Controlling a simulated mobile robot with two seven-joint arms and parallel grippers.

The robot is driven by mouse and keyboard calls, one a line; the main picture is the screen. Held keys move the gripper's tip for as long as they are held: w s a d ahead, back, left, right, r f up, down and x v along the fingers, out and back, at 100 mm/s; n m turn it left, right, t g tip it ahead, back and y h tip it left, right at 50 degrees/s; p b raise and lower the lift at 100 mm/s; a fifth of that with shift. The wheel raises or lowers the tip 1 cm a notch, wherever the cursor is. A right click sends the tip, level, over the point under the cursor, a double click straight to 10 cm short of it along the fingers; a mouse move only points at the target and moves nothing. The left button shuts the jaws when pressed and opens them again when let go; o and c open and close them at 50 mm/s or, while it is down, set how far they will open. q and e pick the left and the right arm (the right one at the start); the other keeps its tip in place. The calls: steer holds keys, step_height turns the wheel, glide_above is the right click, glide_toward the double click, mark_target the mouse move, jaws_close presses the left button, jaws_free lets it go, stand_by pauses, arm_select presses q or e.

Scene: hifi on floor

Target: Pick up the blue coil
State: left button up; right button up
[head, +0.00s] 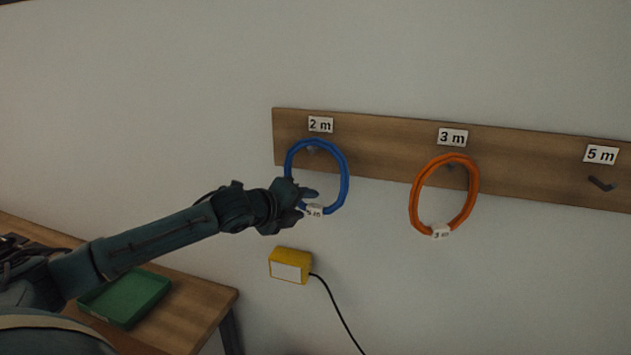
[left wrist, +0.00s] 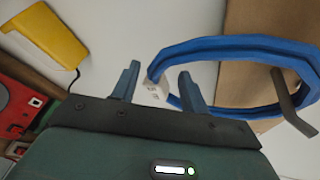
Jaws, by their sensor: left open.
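The blue coil (head: 345,180) hangs on the peg under the "2 m" label (head: 320,125), against a wooden board. A small white tag sits at its bottom; its print is hard to read. My left gripper (head: 306,204) is open at the lower left part of the coil, by the tag. In the left wrist view the blue coil (left wrist: 235,45) arcs across the right, around a dark peg. There the tag (left wrist: 155,92) shows between the open fingers of my left gripper (left wrist: 158,84). I cannot tell whether the fingers touch the coil. My right gripper is not in view.
An orange coil (head: 414,208) hangs under the "3 m" label; the "5 m" peg (head: 600,184) is bare. A yellow box (head: 290,266) with a black cable is on the wall below. A green tray (head: 125,297) stands on a wooden table (head: 205,297) at lower left.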

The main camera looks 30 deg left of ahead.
arm_select(q)
steer(key=shift+c, duration=0.3)
jaws_close()
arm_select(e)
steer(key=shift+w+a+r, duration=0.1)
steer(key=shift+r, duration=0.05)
arm_select(q)
steer(key=shift+s+r, duration=0.1)
steer(key=shift+s+r, duration=0.1)
steer(key=shift+r, duration=0.15)
step_height(320, 180, up, 7)
steer(key=s+d+b, duration=0.2)
steer(key=s+b, duration=0.4)
steer(key=s, duration=0.3)
steer(key=s+d+b, duration=0.2)
steer(key=s+b, duration=0.5)
steer(key=s, duration=0.3)
steer(key=shift+d+f, duration=0.3)
steer(key=shift+d, duration=0.05)
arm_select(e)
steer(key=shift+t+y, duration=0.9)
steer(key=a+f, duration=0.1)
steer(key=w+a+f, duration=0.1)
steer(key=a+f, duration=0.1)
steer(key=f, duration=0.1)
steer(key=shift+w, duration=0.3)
